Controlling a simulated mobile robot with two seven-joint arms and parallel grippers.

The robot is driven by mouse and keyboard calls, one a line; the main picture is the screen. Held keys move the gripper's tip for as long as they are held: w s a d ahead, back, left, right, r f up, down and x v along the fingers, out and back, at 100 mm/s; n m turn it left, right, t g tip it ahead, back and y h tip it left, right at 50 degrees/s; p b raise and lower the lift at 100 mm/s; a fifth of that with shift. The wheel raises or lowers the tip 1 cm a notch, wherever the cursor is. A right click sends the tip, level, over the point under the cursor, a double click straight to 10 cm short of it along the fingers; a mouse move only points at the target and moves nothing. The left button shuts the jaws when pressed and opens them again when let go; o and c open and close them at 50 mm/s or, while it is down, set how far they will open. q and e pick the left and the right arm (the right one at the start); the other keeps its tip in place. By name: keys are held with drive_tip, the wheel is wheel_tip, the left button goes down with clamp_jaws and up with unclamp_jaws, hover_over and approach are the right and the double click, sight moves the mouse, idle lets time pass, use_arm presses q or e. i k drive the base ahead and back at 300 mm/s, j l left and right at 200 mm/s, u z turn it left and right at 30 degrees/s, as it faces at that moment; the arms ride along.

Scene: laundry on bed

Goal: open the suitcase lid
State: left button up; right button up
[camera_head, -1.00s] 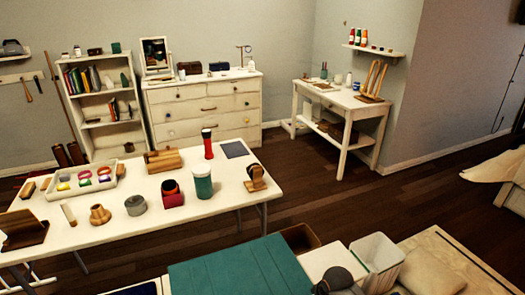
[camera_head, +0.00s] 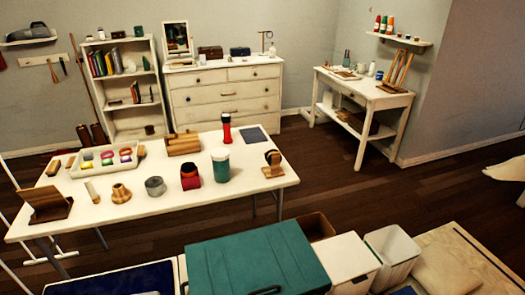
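A teal suitcase (camera_head: 255,262) lies at the bottom centre of the head view. Its broad flat lid faces up and looks closed. A dark handle (camera_head: 265,290) shows at its near edge, where the picture cuts it off. The suitcase's near side is out of view. Neither of my grippers can be made out in the head view.
A white box (camera_head: 345,262) and an open white bin (camera_head: 395,243) stand right of the suitcase, with an open brown box (camera_head: 314,226) behind. A dark blue surface (camera_head: 105,280) lies to its left. A white table (camera_head: 150,205) with several objects stands beyond.

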sight(278, 259)
drive_tip(key=i+l+u, duration=0.15)
drive_tip(key=u, duration=0.25)
drive_tip(key=i+l+u, duration=0.1)
drive_tip(key=l+u, duration=0.7)
drive_tip(key=i+j, duration=0.05)
drive_tip(key=j, duration=0.05)
